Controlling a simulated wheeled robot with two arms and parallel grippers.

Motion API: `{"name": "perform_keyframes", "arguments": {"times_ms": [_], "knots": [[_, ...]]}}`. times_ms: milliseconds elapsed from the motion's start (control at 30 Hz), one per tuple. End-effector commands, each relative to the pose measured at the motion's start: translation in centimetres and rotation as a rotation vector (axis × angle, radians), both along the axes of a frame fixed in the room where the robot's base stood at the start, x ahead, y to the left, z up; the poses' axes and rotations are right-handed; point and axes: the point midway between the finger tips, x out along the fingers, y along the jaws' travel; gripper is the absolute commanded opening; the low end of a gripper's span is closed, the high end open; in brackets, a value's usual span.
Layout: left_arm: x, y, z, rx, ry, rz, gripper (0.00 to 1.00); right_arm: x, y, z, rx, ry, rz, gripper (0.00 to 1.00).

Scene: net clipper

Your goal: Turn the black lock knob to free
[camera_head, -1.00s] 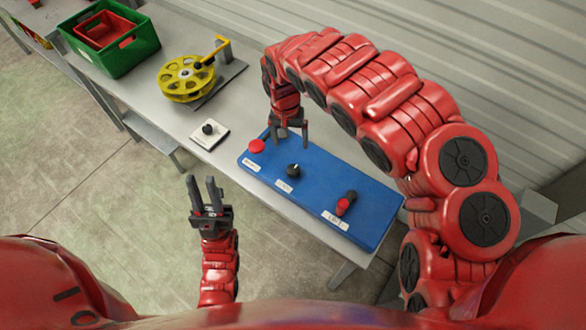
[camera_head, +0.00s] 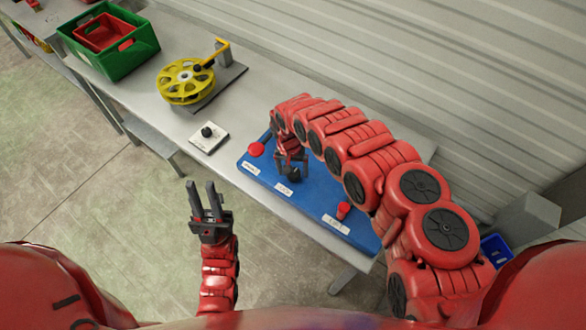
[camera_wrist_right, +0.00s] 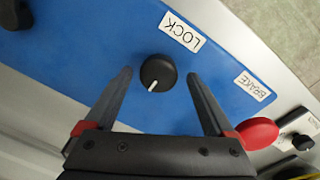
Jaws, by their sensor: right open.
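The black lock knob (camera_head: 293,175) stands on the blue panel (camera_head: 258,180), behind the label LOCK. In the right wrist view the knob (camera_wrist_right: 158,73) is round with a white pointer line. My right gripper (camera_head: 290,166) is at the knob in the head view. In the right wrist view my right gripper (camera_wrist_right: 158,75) is open, with one finger on each side of the knob and gaps between; whether the fingers are down beside it I cannot tell. My left gripper (camera_head: 206,190) is open and empty in front of the table, over the floor.
The red BRAKE button (camera_head: 256,149) is left of the knob; a red-topped control (camera_head: 343,209) is to its right. A white plate with a small black knob (camera_head: 208,134), a yellow reel (camera_head: 186,80) and a green crate (camera_head: 145,50) stand further left.

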Motion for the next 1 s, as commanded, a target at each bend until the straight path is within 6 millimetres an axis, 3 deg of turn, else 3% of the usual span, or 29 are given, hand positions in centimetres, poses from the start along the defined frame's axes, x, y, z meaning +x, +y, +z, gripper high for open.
{"name": "perform_keyframes", "arguments": {"times_ms": [400,867,1000], "knots": [[0.01,0.0,0.1,0.0,0.0,0.0,0.27,-0.1,-0.14,-0.48,-0.003,0.001,0.0,0.87],[0.0,0.01,0.1,0.0,0.0,0.0,0.27,-0.09,-0.14,-0.46,-0.003,0.001,0.0,0.04],[0.0,0.0,0.06,0.0,0.0,0.0,0.27,-0.08,-0.15,-0.46,-0.003,0.002,0.004,0.03]]}}
